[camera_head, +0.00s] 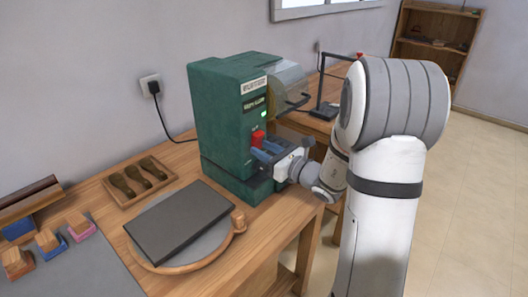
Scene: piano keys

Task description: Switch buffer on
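The buffer (228,112) is a dark green machine on the wooden bench, with a clear guard over a pale wheel (289,83) on its right side. Its front has two labels, a small bright green patch (264,114) and a red switch (258,137) below. My gripper (262,153) reaches in from the right with blue fingers pointing at the buffer's front. The fingertips are just below the red switch, at or very near it; I cannot tell whether they touch. The gap between the fingers is too small to judge, and nothing is seen held.
A tray of wooden-handled tools (140,181) and several small blocks lie to the left. A black cord runs to a wall socket (150,86). Open floor (475,200) lies at right.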

